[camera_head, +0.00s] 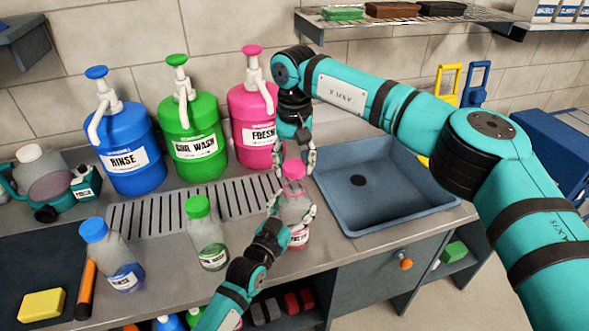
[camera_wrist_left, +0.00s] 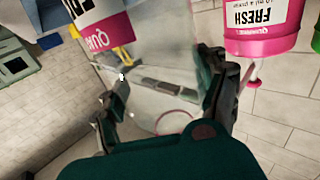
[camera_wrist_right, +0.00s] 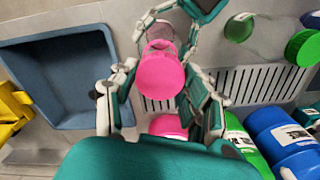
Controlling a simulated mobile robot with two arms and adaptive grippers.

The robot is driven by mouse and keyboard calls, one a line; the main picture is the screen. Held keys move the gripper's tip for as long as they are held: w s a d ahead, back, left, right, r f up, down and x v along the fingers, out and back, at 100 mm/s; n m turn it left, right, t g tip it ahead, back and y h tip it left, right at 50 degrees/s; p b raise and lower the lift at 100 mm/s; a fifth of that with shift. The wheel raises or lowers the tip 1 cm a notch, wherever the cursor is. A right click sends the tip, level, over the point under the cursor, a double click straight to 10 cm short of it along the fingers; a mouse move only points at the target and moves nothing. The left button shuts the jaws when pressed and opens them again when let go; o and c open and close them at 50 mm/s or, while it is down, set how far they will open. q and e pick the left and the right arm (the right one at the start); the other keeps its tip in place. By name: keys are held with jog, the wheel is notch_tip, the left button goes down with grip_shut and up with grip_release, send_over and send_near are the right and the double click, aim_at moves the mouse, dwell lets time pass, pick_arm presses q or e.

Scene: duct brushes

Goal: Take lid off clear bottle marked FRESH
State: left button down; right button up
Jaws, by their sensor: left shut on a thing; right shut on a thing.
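The clear bottle marked FRESH (camera_head: 297,210) stands upright on the counter at the left of the sink, its label partly covered. My left gripper (camera_head: 293,210) is shut around its body; the bottle also shows between the fingers in the left wrist view (camera_wrist_left: 165,65). My right gripper (camera_head: 296,160) comes from above and is shut on the pink lid (camera_head: 294,169), which shows large in the right wrist view (camera_wrist_right: 160,74). A thin pink ring shows at the bottle's neck, below the lid. I cannot tell whether lid and neck still touch.
Blue RINSE (camera_head: 125,155), green (camera_head: 190,140) and pink FRESH (camera_head: 250,125) pump jugs stand behind. Clear bottles with green (camera_head: 208,240) and blue (camera_head: 115,260) lids stand left. The sink (camera_head: 375,190) is right. A drain grate (camera_head: 150,215) lies between.

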pick_arm(q)
grip_release()
dwell(0.3)
jog(key=v, duration=1.2)
